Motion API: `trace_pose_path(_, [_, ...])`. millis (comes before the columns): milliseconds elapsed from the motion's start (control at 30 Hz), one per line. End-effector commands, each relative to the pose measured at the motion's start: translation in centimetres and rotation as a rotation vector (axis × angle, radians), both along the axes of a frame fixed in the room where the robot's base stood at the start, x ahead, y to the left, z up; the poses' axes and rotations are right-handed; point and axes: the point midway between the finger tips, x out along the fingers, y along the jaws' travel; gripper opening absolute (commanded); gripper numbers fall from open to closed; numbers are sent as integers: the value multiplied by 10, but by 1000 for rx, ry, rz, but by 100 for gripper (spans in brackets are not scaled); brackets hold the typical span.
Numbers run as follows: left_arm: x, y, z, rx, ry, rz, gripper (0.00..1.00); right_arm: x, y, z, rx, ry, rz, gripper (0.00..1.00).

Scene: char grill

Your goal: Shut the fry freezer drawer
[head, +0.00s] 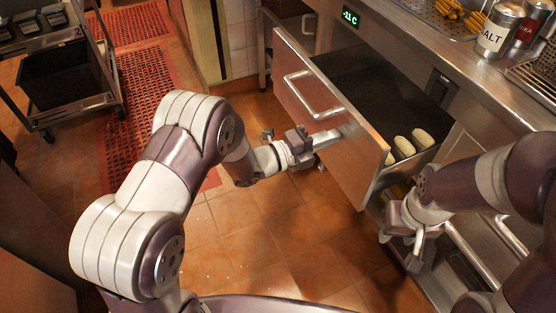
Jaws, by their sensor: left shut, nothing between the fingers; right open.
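The fry freezer drawer (330,118) stands pulled out from under the counter, its metal front and bar handle (311,95) turned toward the left. Several pale oblong items lie inside near its right end. My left gripper (326,139) is shut and empty, at the outer face of the drawer front, below and right of the handle. I cannot tell whether its tips touch the metal. My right gripper (402,250) is open and empty, low beside the cabinet, to the right of and below the drawer's near corner.
A green temperature display (350,19) is on the counter edge above the drawer. Salt and paprika-like shakers (499,29) and a fry tray stand on the counter. More handles (511,236) lie at lower right. A black-bin cart (66,75) is at upper left; tiled floor lies open between.

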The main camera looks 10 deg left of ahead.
Motion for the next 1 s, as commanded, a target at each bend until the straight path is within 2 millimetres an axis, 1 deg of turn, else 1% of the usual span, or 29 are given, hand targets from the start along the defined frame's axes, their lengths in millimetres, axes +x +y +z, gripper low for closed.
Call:
trace_pose_path(33, [7, -12, -6, -1, -3, -5, 0, 0, 0, -10, 0, 0, 0, 43])
trace_pose_path(300, [49, -74, -6, -1, -3, -3, 0, 0, 0, -39, 0, 0, 0, 43])
trace_pose_path(500, [76, -114, -5, -1, -2, -1, 0, 0, 0, -55, 0, 0, 0, 43])
trace_pose_path(700, [96, -143, -3, 0, -1, -1, 0, 0, 0, -66, 0, 0, 0, 43])
trace_pose_path(833, [105, -155, -2, -1, 1, 0, 0, 0, 0, -70, 0, 0, 0, 43])
trace_pose_path(1000, [111, -164, -1, -1, 1, 0, 0, 0, 0, -72, 0, 0, 0, 43])
